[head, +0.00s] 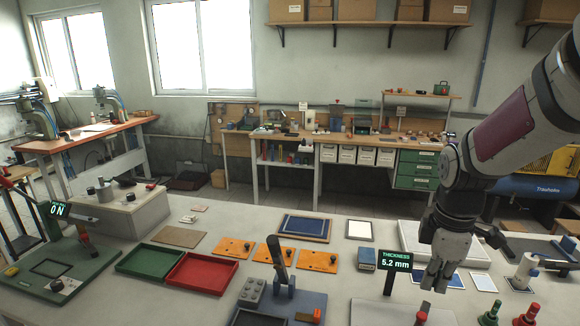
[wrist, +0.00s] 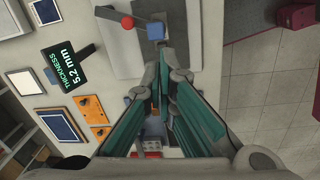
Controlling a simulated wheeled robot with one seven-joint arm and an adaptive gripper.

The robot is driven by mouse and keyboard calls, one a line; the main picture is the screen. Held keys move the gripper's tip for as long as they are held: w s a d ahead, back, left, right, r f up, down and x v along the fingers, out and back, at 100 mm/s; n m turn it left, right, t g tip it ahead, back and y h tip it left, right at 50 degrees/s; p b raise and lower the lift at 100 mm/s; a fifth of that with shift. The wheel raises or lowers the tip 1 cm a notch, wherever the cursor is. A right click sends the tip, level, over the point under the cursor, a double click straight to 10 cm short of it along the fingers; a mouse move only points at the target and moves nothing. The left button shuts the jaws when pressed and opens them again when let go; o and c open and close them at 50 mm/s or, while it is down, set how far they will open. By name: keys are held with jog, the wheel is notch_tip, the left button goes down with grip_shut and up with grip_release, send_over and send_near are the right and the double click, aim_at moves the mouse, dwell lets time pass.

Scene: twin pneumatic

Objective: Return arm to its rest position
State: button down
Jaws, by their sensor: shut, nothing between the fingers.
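My gripper (head: 437,278) hangs over the right part of the workbench in the head view, with its fingers pointing down. It is shut and nothing is between the fingers. In the wrist view the fingers (wrist: 165,75) come together in the upper middle, above a grey device with a blue block (wrist: 156,31) and a red-knobbed lever (wrist: 128,22). My arm comes in from the right edge of the head view. The gripper appears apart from the table surface.
A thickness display (head: 394,261) reading 5.2 mm stands just left of the gripper. Red (head: 202,272) and green (head: 150,262) trays and orange plates (head: 275,252) lie further left. A workbench (head: 345,143) lines the back wall.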

jog(key=s+a+r+m+t+b, duration=0.2)
jog(key=s+a+r+m+t, duration=0.2)
jog(key=s+a+r+m, duration=0.6)
jog(key=s+m, duration=0.2)
jog(key=m, duration=0.1)
jog(key=shift+s+a+r+t+y, duration=0.2)
jog(key=shift+a+t+y, duration=0.1)
jog(key=shift+a+t, duration=0.1)
